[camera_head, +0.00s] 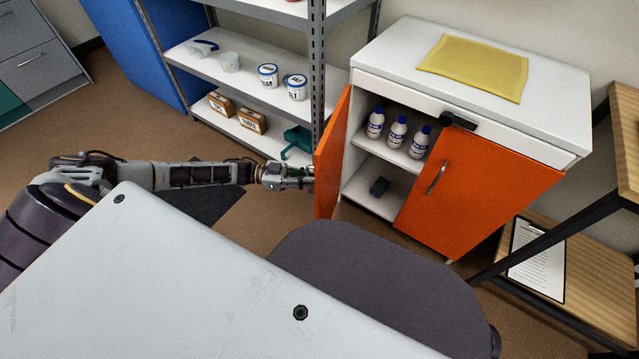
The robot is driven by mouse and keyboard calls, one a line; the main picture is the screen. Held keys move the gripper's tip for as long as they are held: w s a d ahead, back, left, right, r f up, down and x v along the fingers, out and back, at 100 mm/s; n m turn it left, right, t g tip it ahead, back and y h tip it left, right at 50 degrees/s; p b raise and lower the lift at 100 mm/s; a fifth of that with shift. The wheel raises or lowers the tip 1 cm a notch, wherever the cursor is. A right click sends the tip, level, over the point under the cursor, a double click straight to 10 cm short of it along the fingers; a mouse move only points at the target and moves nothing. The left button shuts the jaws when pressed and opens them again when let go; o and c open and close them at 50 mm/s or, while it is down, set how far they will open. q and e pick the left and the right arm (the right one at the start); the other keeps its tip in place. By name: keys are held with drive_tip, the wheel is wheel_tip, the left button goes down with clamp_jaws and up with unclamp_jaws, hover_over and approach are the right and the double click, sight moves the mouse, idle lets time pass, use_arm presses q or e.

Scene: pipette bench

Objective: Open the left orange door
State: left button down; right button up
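The left orange door (334,155) stands swung wide open on the white cabinet (540,128), its panel seen nearly edge-on. My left arm reaches in from the left, and my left gripper (307,177) is at the outer side of this door, touching it or very close to it. Its fingers are small and partly merge with the door, so I cannot tell whether they are open or shut. The door's handle is not visible. The right orange door (468,195) is closed and has a metal handle (436,177). My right gripper is not in view.
A yellow cloth (474,67) lies on top. A metal shelf unit (316,65) stands behind my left gripper. A wooden table (585,270) is at right.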

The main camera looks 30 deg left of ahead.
use_arm(q)
drive_tip(key=shift+s+a+f, duration=0.1)
drive_tip(key=shift+a+f, duration=0.05)
drive_tip(key=shift+a, duration=1.35)
drive_tip(key=c, duration=1.6)
unclamp_jaws()
drive_tip(key=shift+o, duration=0.3)
drive_tip(key=v, duration=1.2)
drive_tip(key=shift+s, duration=0.15)
